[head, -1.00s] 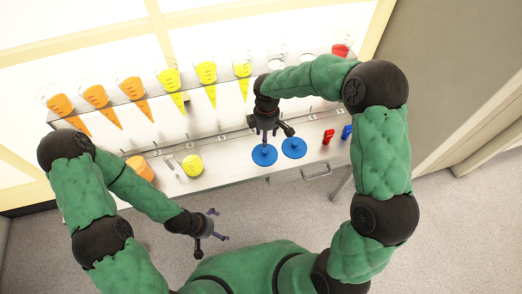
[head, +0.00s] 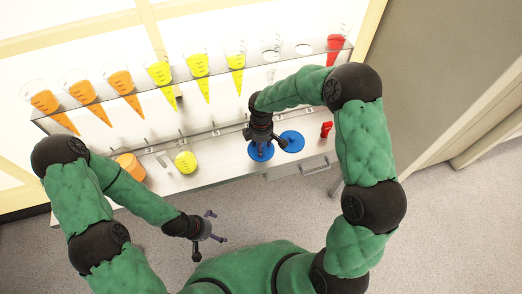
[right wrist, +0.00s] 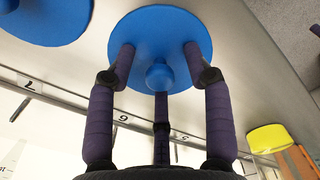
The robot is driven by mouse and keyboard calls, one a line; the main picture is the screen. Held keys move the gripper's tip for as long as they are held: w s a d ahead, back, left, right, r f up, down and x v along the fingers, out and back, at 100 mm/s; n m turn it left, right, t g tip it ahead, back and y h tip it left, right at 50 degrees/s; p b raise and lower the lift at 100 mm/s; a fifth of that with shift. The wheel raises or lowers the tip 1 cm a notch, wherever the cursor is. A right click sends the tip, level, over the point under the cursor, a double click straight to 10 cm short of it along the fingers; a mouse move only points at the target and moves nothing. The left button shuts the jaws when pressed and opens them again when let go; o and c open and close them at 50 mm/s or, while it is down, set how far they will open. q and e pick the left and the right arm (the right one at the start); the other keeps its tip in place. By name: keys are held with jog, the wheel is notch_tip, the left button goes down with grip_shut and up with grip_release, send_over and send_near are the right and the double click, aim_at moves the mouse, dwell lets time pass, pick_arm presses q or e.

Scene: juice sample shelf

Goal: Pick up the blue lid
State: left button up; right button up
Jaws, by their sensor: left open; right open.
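One blue lid (head: 258,154), a flat disc with a round knob, lies on the shelf's front surface. A second blue lid (head: 292,141) lies just to its right. My right gripper (head: 262,145) is open above the first lid and hides part of it. In the right wrist view the first lid (right wrist: 160,28) has its knob between the spread fingers, with no clear grip. The second lid (right wrist: 42,15) shows at the upper left there. My left gripper (head: 212,228) is open and empty in front of the shelf.
Cones with orange, yellow and red contents (head: 334,50) hang in the upper rack (head: 215,90). A yellow round item (head: 186,162) and an orange one (head: 131,166) sit on the shelf's left part. A red item (head: 326,129) is right of the lids. Floor in front is clear.

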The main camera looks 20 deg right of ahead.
grip_shut()
jog(key=shift+r, duration=0.1)
